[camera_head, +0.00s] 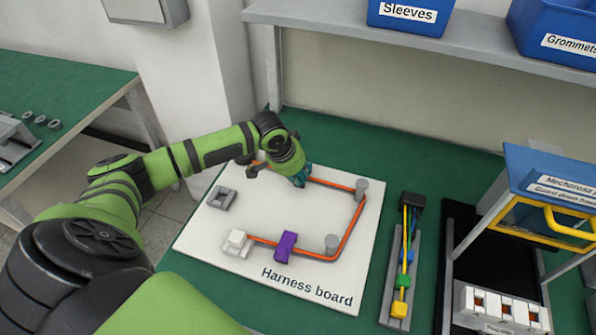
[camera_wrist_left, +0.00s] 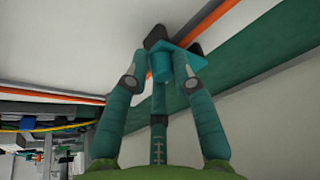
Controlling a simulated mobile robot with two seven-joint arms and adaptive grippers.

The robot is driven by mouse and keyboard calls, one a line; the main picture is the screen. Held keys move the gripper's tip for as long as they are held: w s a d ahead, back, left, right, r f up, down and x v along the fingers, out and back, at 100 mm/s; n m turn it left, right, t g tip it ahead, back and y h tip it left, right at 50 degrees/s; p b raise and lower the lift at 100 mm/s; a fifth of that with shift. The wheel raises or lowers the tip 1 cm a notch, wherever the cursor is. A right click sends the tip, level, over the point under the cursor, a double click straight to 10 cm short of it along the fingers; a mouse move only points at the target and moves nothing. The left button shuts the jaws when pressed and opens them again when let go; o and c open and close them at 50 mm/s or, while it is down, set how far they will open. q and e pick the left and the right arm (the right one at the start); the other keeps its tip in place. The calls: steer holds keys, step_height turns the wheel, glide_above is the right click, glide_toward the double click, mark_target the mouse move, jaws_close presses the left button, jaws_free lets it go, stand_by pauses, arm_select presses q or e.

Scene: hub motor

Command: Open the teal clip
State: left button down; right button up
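The teal clip (camera_wrist_left: 189,66) is at the far edge of the white harness board (camera_head: 320,277), by the orange cable (camera_head: 346,239). In the head view it is mostly hidden by my left gripper (camera_head: 299,179), which reaches down there. My right gripper is not in view.
A purple clip (camera_head: 286,244), a white connector (camera_head: 237,241), a grey holder (camera_head: 221,198) and grey posts (camera_head: 361,188) stand on the board. A rail with coloured wires (camera_head: 403,270) lies to the right. A shelf (camera_head: 380,36) with blue bins (camera_head: 410,16) runs behind.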

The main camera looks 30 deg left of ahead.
arm_select(q)
steer(key=shift+w+r, duration=0.2)
steer(key=shift+r, duration=0.1)
steer(key=p, duration=0.1)
steer(key=w+r+g+p, duration=0.1)
steer(key=p, duration=0.1)
steer(key=shift+a+r, duration=0.1)
steer(key=shift+r, duration=0.2)
steer(key=shift+w+r+g, duration=0.1)
steer(key=shift+g, duration=0.4)
steer(key=shift+w+g+h, duration=0.2)
steer(key=shift+g+h, duration=0.2)
steer(key=shift+w+a+r+n+g+b, duration=0.15)
steer(key=shift+w+n+g+b, duration=0.2)
steer(key=shift+g+b, duration=0.45)
steer(key=b, duration=0.1)
steer(key=g+b, duration=0.1)
steer(key=shift+w+a+r+h+b, duration=0.1)
steer(key=shift+w+r+h+b, duration=0.05)
steer(key=shift+w+h+b, duration=0.2)
steer(key=shift+r+g+b, duration=0.25)
steer(key=shift+g+b, duration=0.35)
steer(key=shift+b, duration=0.25)
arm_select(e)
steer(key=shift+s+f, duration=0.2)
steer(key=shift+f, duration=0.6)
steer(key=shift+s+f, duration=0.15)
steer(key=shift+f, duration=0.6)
